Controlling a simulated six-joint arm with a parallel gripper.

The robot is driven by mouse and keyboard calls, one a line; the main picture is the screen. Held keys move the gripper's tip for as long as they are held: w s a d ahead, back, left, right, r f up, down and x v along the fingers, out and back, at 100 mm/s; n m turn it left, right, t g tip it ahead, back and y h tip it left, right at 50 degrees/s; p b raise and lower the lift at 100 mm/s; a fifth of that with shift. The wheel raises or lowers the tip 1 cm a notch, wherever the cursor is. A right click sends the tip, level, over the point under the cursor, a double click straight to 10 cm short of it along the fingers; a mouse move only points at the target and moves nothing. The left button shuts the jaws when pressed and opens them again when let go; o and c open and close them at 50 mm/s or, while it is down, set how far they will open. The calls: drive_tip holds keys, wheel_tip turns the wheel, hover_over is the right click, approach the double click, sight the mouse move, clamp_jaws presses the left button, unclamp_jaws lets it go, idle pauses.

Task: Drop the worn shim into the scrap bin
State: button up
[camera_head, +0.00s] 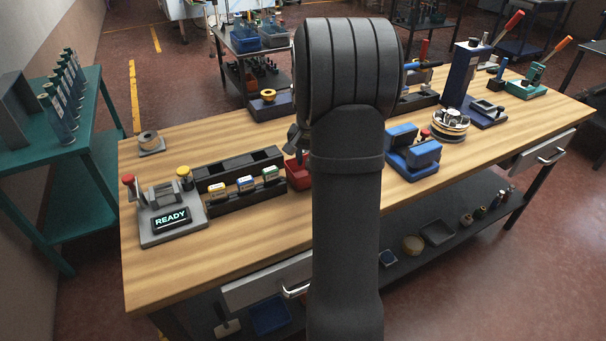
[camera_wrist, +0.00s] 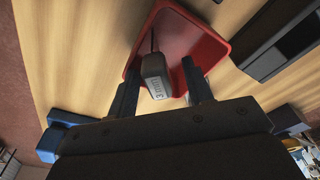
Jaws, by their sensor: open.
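The worn shim (camera_wrist: 155,75) is a small grey piece with a pale lettered label, seen in the wrist view. The red scrap bin (camera_wrist: 203,44) lies behind and around it in that view. In the head view the bin (camera_head: 298,175) is mostly hidden behind my arm. My gripper (camera_wrist: 162,82) is open, with one dark finger on each side of the shim and a visible gap at the right finger. The shim overlaps the bin's inside in the picture; I cannot tell whether it rests on the bin floor or is above it.
A black rack (camera_head: 237,198) with several labelled blocks stands left of the bin, beside a grey fixture (camera_head: 157,236) with a lit READY sign. A blue fixture (camera_head: 413,163) stands on the right. The wooden bench front (camera_head: 245,240) is clear.

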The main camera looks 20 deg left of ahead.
wheel_tip(320, 180, up, 17)
drive_tip(key=s, duration=0.2)
drive_tip(key=shift+r, duration=0.15)
drive_tip(key=f, duration=0.6)
drive_tip(key=w+f, duration=0.1)
drive_tip(key=f, duration=0.4)
drive_tip(key=w+f, duration=0.1)
drive_tip(key=f, duration=0.5)
drive_tip(key=shift+f, duration=0.35)
drive_tip(key=shift+r, duration=1.1)
